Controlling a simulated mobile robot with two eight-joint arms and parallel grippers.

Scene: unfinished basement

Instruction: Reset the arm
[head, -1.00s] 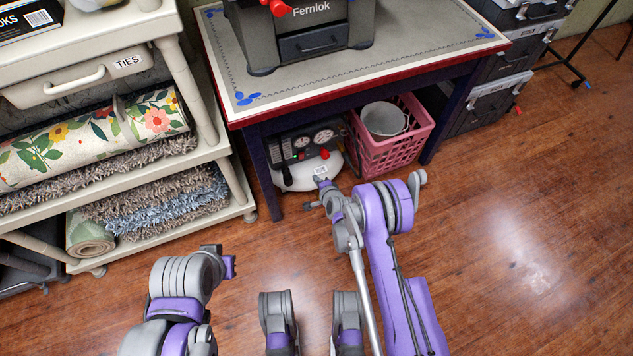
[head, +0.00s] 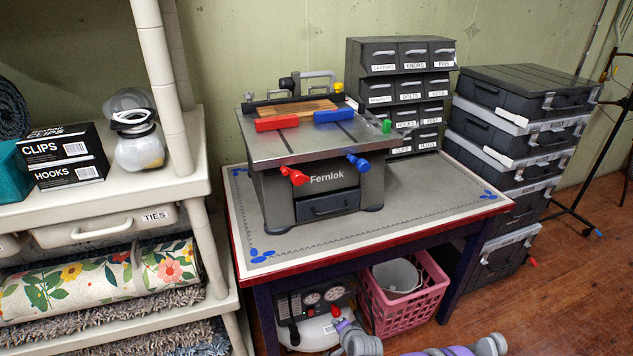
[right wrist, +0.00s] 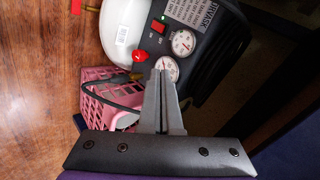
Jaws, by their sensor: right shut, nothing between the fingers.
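My right gripper (head: 342,324) shows at the bottom edge of the head view, in front of the white-tanked air compressor (head: 312,312) under the table. In the right wrist view its two fingers (right wrist: 161,78) are together with nothing between them. They point toward the compressor's gauges (right wrist: 182,43) and red knob (right wrist: 140,56). I cannot tell how far they are from it. Parts of my right arm (head: 440,350) show at the bottom edge; the rest is cut off. My left gripper is not in view.
A red-edged table (head: 440,208) carries the Fernlok machine (head: 325,182) and a drawer cabinet (head: 400,100). A pink basket (head: 408,312) stands beneath. A cream shelf (head: 190,183) is left, stacked dark cases (head: 515,130) right. Wooden floor (head: 560,290) is clear at lower right.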

